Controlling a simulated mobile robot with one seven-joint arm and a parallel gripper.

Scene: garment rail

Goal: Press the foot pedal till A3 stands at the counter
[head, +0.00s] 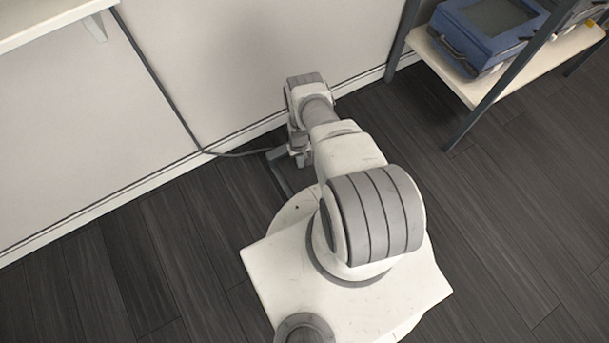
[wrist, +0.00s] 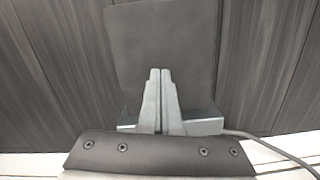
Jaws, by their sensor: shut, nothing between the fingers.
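The foot pedal has a dark flat plate (wrist: 160,35) and a grey base (wrist: 203,117) in the wrist view. In the head view a part of the pedal (head: 277,172) shows on the floor by the wall, mostly hidden behind my arm. My gripper (wrist: 160,72) is shut and empty, its fingertips together in front of the plate. In the head view my gripper (head: 300,157) is low, beside the wall. I cannot tell whether the fingertips touch the plate. A3, the garment rail and the counter's hanging place are not identifiable in these views.
A cable (head: 232,154) runs from the pedal to the wall (head: 215,60). A shelf rack (head: 455,78) with a blue case (head: 480,35) stands at the upper right. A pale ledge (head: 40,22) juts out at the upper left. The dark floor (head: 120,270) at the left is clear.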

